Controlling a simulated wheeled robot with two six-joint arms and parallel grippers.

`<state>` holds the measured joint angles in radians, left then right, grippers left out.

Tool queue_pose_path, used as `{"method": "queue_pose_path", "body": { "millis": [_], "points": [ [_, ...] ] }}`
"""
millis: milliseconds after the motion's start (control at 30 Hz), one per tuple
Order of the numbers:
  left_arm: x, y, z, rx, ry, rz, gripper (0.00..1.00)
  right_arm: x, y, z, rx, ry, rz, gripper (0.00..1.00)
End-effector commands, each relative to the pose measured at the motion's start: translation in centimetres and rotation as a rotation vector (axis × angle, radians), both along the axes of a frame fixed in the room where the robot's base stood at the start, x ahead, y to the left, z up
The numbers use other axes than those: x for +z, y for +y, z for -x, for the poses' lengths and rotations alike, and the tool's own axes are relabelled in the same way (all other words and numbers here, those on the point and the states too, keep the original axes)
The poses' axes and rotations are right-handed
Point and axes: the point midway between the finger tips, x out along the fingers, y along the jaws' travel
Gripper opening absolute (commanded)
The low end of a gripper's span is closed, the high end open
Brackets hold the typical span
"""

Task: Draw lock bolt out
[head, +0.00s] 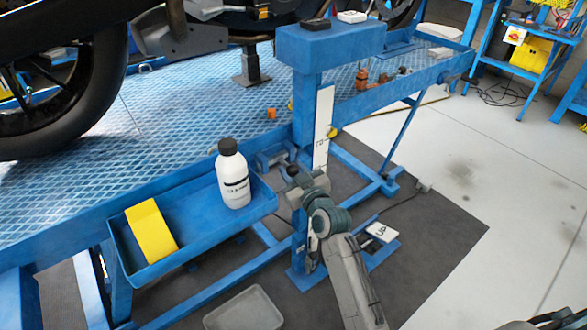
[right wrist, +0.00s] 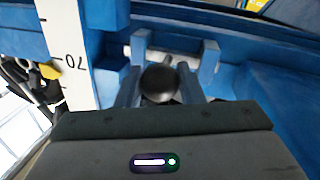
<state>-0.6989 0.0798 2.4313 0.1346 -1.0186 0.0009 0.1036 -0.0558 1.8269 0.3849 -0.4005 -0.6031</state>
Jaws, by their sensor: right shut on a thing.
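The lock bolt shows its round black knob (right wrist: 159,83) in the right wrist view. Behind the knob, part of a light metal shaft runs between two upright blue lugs of the bracket (right wrist: 209,60). My right gripper (right wrist: 158,90) has a finger on each side of the knob and is shut on the bolt at its knob end. In the head view, the dark knob (head: 292,170) sits at the tip of my right gripper (head: 297,182), beside the blue post. How far the shaft sits in the bracket is hidden. My left gripper is not in view.
A white scale strip (head: 323,128) runs down the blue post next to my right gripper. A blue tray (head: 190,213) on the left holds a white bottle (head: 233,175) and a yellow object (head: 151,231). A pedal marked UP (head: 381,232) is low on the floor.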

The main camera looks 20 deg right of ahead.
Motion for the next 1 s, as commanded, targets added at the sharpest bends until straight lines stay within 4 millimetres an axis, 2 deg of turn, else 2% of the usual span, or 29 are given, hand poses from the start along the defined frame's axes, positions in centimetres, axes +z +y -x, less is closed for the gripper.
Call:
{"method": "queue_pose_path", "body": {
  "millis": [133,167,233,267,533,633,767,1000],
  "points": [
    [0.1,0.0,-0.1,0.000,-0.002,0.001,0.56,0.3,-0.1,-0.1,-0.002,-0.007,0.003,0.00],
    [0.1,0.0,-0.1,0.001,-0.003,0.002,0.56,0.3,-0.1,-0.1,-0.002,-0.007,0.003,0.38],
    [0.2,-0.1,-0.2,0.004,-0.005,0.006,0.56,0.3,-0.1,-0.1,-0.002,-0.007,0.003,0.52],
    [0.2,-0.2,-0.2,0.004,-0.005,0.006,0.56,0.3,-0.1,-0.1,-0.002,-0.007,0.003,0.54],
    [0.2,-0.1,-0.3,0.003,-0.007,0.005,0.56,0.3,-0.1,0.0,-0.001,-0.006,0.003,0.54],
    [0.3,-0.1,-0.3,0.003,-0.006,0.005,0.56,0.3,-0.2,0.6,-0.002,-0.007,0.003,0.54],
    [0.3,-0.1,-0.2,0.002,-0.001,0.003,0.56,0.2,-0.4,2.6,-0.001,-0.005,0.003,0.54],
    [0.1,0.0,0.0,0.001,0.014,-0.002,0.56,0.3,-1.2,7.3,-0.001,-0.005,0.004,0.54]
  ]
}}
